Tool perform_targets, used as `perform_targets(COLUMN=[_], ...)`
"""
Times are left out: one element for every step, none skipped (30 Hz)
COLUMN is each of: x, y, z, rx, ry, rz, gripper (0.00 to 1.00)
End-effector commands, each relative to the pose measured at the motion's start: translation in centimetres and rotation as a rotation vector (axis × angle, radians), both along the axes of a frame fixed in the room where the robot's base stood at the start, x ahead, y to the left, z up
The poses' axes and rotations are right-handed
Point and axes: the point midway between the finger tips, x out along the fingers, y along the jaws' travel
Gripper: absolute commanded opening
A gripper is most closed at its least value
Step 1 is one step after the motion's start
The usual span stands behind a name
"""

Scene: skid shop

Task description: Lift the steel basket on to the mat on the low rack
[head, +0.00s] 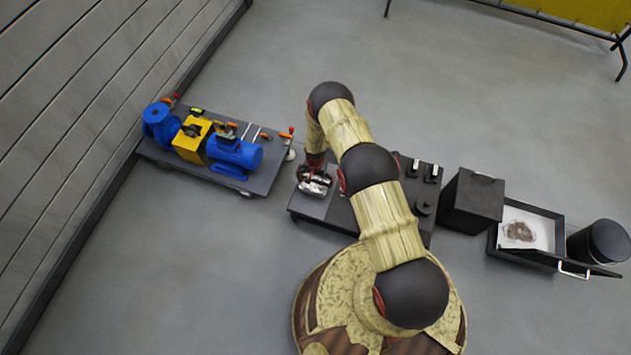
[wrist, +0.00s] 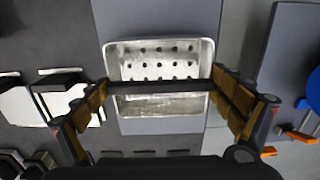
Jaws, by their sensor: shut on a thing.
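The steel basket (wrist: 160,62) is a shiny open tray with a perforated floor, and a dark bar handle (wrist: 160,87) runs across it. My gripper (wrist: 160,84) has one finger at each end of the handle and is shut on it. In the head view the basket (head: 315,184) is at the left end of a low dark rack (head: 305,208), under my gripper (head: 315,168). A paler grey panel (wrist: 155,18), perhaps the mat, shows beneath and beyond the basket in the wrist view. I cannot tell whether the basket touches it.
A wheeled skid (head: 200,178) with a blue pump, yellow block and blue motor stands to the left. Black parts (head: 423,207) sit on the rack's right side. A black box (head: 472,202), a tray (head: 548,218) and a black cylinder (head: 600,242) stand farther right.

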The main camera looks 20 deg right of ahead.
Motion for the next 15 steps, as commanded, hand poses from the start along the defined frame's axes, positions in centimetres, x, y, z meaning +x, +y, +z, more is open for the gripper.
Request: perform_targets(x=[0.02, 0.02, 0.02, 0.02, 0.01, 0.01, 0.00, 0.00, -0.01, -0.01, -0.03, -0.04, -0.06, -0.06, -0.04], y=[0.00, 0.00, 0.00, 0.00, 0.00, 0.00, 0.00, 0.00, 0.01, 0.01, 0.01, 0.01, 0.01, 0.01, 0.01], z=[0.02, 0.02, 0.02, 0.02, 0.00, -0.03, -0.06, -0.11, -0.18, -0.25, -0.33, -0.43, -0.51, -0.59, -0.68], rx=[0.000, 0.000, 0.000, 0.000, 0.000, 0.000, 0.000, 0.000, 0.000, 0.000, 0.000, 0.000, 0.000, 0.000, 0.000], ry=[0.000, 0.000, 0.000, 0.000, 0.000, 0.000, 0.000, 0.000, 0.000, 0.000, 0.000, 0.000, 0.000, 0.000, 0.000], rz=[0.000, 0.000, 0.000, 0.000, 0.000, 0.000, 0.000, 0.000, 0.000, 0.000, 0.000, 0.000, 0.000, 0.000, 0.000], gripper=[0.65, 0.65, 0.65, 0.65, 0.65, 0.65, 0.65, 0.65, 0.65, 0.65, 0.65, 0.65, 0.65, 0.65, 0.65])
